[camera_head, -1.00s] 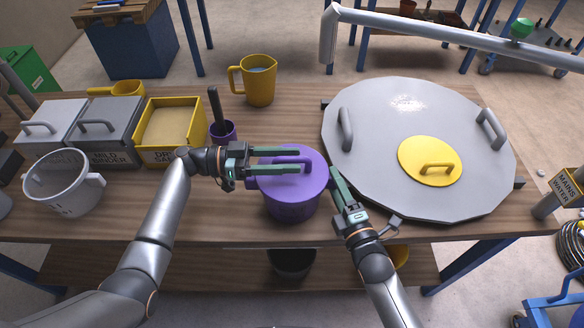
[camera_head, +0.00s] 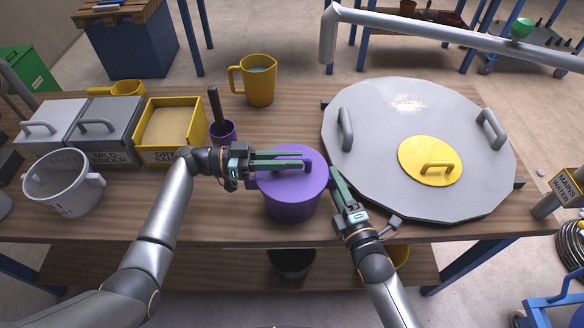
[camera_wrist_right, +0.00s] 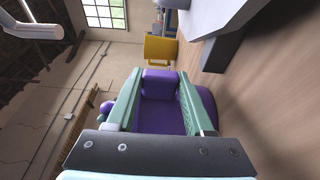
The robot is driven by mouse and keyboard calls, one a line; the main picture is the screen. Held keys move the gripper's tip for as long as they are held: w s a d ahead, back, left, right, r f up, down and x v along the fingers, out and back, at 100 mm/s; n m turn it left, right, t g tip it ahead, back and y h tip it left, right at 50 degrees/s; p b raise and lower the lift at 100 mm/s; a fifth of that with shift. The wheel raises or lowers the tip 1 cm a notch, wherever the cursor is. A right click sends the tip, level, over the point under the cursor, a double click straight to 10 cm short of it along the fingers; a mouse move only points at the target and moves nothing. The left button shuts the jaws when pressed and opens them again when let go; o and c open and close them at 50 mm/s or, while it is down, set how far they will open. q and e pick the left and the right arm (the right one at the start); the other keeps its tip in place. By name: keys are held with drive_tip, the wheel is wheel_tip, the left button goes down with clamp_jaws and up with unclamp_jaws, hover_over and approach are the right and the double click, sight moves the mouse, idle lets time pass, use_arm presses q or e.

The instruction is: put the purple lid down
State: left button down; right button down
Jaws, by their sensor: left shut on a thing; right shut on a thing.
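The purple lid (camera_head: 288,179) sits on top of the purple pot (camera_head: 292,206) at the front middle of the wooden bench. My left gripper (camera_head: 302,159) reaches in from the left over the lid and is shut on its bar handle. My right gripper (camera_head: 334,172) is at the pot's right side, shut on the pot's side handle. In the right wrist view, the purple side handle (camera_wrist_right: 158,84) lies between the green fingers. I cannot see any gap between the lid and pot rim.
A large grey round cover (camera_head: 380,110) with a yellow hatch (camera_head: 418,153) fills the right. A yellow jug (camera_head: 258,82) and purple cup (camera_head: 224,135) stand behind the pot. A sand bin (camera_head: 163,157) and white pail (camera_head: 65,190) stand left. Bare bench lies left of the pot.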

sight(288, 158)
use_arm(q)
drive_tip(key=shift+r, duration=0.15)
wheel_tip(288, 158, up, 10)
drive_tip(key=shift+f, duration=0.1)
idle(0.5)
drive_tip(key=shift+f, duration=0.1)
idle(0.8)
wheel_tip(288, 158, down, 10)
drive_tip(key=shift+r, duration=0.25)
drive_tip(key=c, duration=0.8)
unclamp_jaws()
